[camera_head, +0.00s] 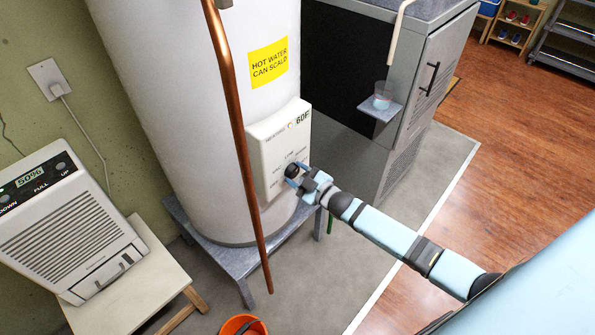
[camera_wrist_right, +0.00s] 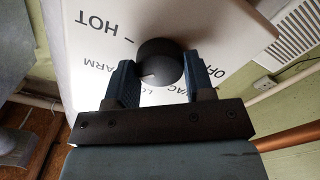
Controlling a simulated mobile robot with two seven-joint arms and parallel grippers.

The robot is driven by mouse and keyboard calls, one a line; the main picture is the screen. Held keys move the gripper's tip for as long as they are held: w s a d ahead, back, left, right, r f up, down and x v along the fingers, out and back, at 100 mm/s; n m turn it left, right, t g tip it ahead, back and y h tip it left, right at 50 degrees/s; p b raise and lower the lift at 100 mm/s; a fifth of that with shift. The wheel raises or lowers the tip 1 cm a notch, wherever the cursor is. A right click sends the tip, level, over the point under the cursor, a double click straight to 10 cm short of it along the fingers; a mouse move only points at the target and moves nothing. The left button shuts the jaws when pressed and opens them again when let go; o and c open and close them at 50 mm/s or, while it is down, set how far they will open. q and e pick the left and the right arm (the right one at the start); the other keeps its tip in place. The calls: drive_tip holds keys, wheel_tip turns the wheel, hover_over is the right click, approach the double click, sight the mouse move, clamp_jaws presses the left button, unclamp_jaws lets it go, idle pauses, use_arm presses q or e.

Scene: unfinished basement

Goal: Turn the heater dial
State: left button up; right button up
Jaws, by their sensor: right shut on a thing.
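The white water heater tank (camera_head: 160,90) stands at centre left in the head view, with a pale control panel (camera_head: 270,150) reading 60F. Its round black dial (camera_wrist_right: 160,62) sits between the two fingers of my right gripper (camera_wrist_right: 160,80), which is shut on it. A pale mark on the dial faces the left side of the wrist view; I cannot tell its exact setting. HOT, part of WARM, VAC and part of OFF are printed around it. In the head view my right gripper (camera_head: 303,180) reaches the panel from the right and mostly hides the dial. My left gripper is not in view.
A copper pipe (camera_head: 232,120) runs down in front of the tank, left of the panel. A dehumidifier (camera_head: 65,235) sits on a small table at left. A grey water dispenser (camera_head: 425,80) stands behind my right arm. An orange bucket (camera_head: 243,325) is at the bottom edge.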

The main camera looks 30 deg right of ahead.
drive_tip(key=m+p, duration=0.1)
drive_tip(key=m, duration=0.3)
drive_tip(key=shift+r+m, duration=0.1)
drive_tip(key=shift+m, duration=0.2)
drive_tip(key=m, duration=0.4)
drive_tip(key=shift+m, duration=1.3)
drive_tip(key=o, duration=0.9)
